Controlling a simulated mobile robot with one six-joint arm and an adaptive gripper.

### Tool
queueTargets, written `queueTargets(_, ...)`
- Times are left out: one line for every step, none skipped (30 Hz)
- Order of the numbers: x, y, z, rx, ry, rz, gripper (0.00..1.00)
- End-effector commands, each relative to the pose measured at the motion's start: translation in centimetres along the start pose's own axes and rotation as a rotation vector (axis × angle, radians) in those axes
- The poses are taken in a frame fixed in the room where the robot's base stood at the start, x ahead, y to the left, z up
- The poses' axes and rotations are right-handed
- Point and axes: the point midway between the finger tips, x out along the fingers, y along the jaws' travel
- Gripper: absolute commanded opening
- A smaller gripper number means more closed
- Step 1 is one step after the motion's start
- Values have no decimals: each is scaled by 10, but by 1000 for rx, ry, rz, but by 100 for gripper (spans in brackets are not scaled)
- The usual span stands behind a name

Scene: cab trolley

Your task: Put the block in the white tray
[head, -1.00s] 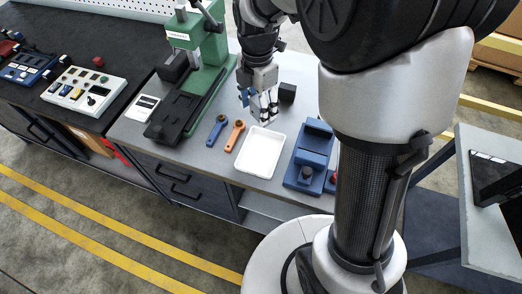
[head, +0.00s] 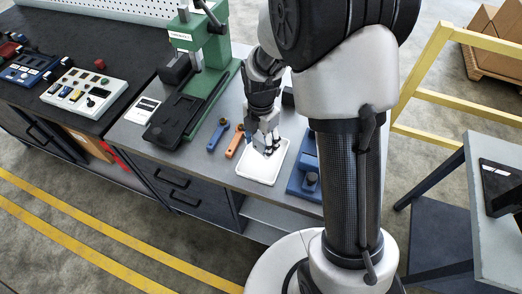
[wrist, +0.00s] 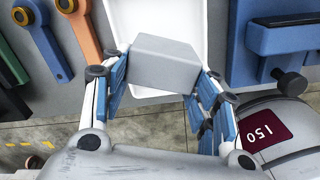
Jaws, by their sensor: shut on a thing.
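The white tray (head: 262,165) lies on the grey bench top in the head view, and part of it shows at the top of the wrist view (wrist: 125,20). My gripper (head: 268,149) is over the tray. In the wrist view my gripper (wrist: 162,76) is shut on a grey block (wrist: 166,62), with blue-padded fingers on both sides of it. The block covers part of the tray in that view. In the head view the fingers hide the block, and its height above the tray cannot be told.
An orange wrench (head: 235,144) and a blue wrench (head: 216,136) lie left of the tray. A blue fixture (head: 304,170) stands close to its right. A dark block (head: 288,96) stands behind, partly hidden. A green press (head: 208,60) stands further left.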

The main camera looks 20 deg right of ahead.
Motion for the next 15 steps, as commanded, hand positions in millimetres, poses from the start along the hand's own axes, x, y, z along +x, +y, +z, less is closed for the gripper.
queueTargets(3, 0, 0, 0, 0, 0, 17)
queueTargets(6, 0, 0, 0, 0, 0, 17)
queueTargets(10, 0, 0, 0, 0, 1, 17)
queueTargets(14, 0, 0, 0, 0, 0, 17)
queueTargets(19, 0, 0, 0, 0, -1, 17)
queueTargets(26, 0, 0, 0, 1, -2, 17)
queueTargets(31, 0, 0, 0, 0, -1, 17)
queueTargets(36, 0, 0, 0, 0, -1, 17)
queueTargets(40, 0, 0, 0, 0, -1, 17)
queueTargets(42, 0, 0, 0, 0, 0, 17)
queueTargets(43, 0, 0, 0, -1, 1, 17)
queueTargets(43, 1, 0, 0, -1, 2, 17)
queueTargets(42, 1, 0, 0, -2, 3, 17)
queueTargets(42, 1, 0, 0, -2, 3, 17)
queueTargets(42, 1, 0, 0, -2, 3, 17)
